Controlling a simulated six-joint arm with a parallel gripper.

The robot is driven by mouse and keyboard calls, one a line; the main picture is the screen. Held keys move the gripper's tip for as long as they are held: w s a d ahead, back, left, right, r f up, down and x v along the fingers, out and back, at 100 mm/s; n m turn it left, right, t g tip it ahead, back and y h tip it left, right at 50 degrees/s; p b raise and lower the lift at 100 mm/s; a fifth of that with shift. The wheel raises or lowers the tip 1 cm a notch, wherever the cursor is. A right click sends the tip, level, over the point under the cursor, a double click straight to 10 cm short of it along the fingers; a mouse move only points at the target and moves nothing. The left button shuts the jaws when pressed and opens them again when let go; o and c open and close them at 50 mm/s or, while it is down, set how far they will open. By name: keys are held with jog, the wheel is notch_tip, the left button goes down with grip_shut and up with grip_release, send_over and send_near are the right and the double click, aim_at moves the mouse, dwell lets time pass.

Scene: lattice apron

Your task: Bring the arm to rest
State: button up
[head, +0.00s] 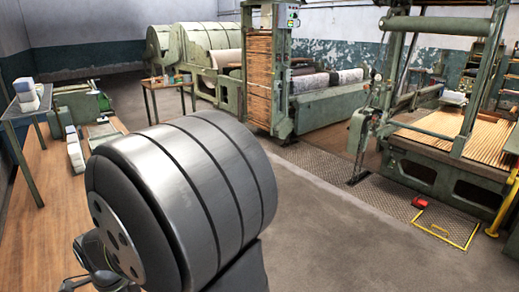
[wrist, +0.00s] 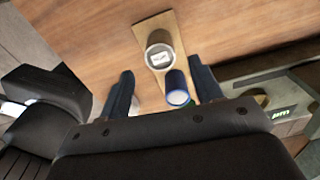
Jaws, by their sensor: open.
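My gripper (wrist: 162,72) shows in the wrist view with its two dark fingers spread apart. No object is clamped between them. Beyond the fingertips, a round container with a pale labelled top (wrist: 159,55) and a blue-rimmed cylinder with a whitish end (wrist: 177,90) stand by a narrow wooden board (wrist: 152,24). The blue-rimmed cylinder appears between the fingers in the picture, but I cannot tell how far below them it is. In the head view, my large grey arm link fills the lower left and middle, and my gripper cannot be made out.
A wooden worktop (head: 48,205) runs along the left, with a green machine (head: 82,103) on it. A device with a green display (wrist: 282,113) shows at right in the wrist view. A small table (head: 168,86) and large looms (head: 455,140) stand beyond. The middle floor is clear.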

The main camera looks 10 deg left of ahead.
notch_tip(320, 180, down, 7)
jog(key=shift+r, duration=0.15)
jog(key=shift+a, duration=0.1)
jog(key=r, duration=0.4)
jog(key=shift+w+d+r, duration=0.2)
jog(key=shift+d+r, duration=0.05)
jog(key=shift+d, duration=0.1)
jog(key=w+d+r, duration=0.5)
jog(key=d+r, duration=0.1)
jog(key=d, duration=0.4)
jog(key=w+d+r+m, duration=0.1)
jog(key=w+r+m, duration=0.1)
jog(key=w, duration=0.6)
jog(key=w+d+r+m, duration=0.1)
jog(key=w+r+m, duration=0.2)
jog(key=w, duration=0.6)
jog(key=a+f, duration=0.2)
jog(key=a, duration=0.1)
jog(key=s+a+f, duration=0.1)
jog(key=a+f, duration=0.2)
jog(key=a, duration=0.1)
jog(key=s+a+f, duration=0.1)
jog(key=a+f, duration=0.1)
jog(key=a, duration=0.2)
jog(key=shift+f, duration=0.4)
jog(key=shift+a+f, duration=0.1)
jog(key=shift+f, duration=0.35)
